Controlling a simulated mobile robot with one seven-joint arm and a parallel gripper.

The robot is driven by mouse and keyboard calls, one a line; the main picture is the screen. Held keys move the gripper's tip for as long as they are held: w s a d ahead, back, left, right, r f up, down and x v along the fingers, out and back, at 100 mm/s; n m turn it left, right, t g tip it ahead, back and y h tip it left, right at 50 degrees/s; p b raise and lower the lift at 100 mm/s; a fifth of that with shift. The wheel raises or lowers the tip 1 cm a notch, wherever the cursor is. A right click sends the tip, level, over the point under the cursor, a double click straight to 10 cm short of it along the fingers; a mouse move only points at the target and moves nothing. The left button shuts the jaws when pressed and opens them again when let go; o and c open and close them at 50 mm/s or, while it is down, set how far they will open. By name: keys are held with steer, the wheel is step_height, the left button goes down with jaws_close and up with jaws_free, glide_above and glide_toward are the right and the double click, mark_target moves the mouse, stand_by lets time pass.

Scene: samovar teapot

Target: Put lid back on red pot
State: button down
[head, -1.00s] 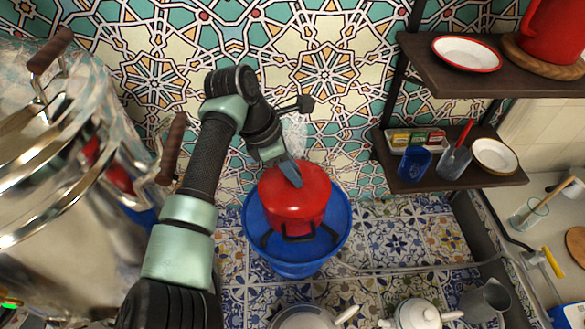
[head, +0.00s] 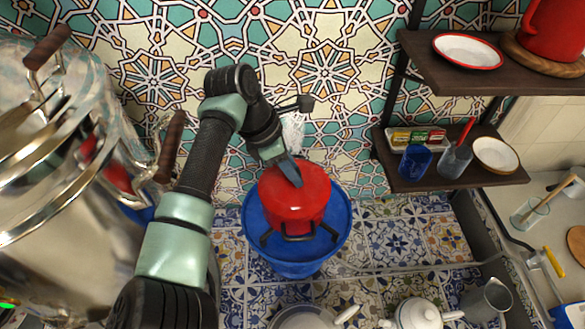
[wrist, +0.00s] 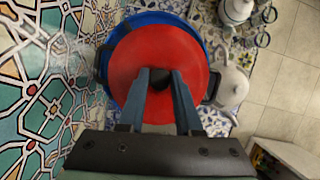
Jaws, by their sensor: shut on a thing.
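In the wrist view the round red lid (wrist: 130,62) fills the middle and hides most of the pot. My gripper (head: 292,178) points down at the lid. In the wrist view my gripper (wrist: 161,78) has its two fingers on either side of the lid's dark knob (wrist: 159,82), shut on it.
A large metal samovar (head: 75,235) stands at left, close to my arm. White teapots (head: 418,315) and a grey jug (head: 490,300) are at the front right. Dark shelves (head: 470,85) with plates and cups are on the right. A tiled wall is behind the tub.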

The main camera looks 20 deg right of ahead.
stand_by(0.3)
steer(key=shift+c, duration=0.2)
jaws_free()
steer(key=shift+r, duration=0.1)
stand_by(0.3)
steer(key=shift+r+p, duration=2.05)
steer(key=shift+r, duration=1.35)
jaws_close()
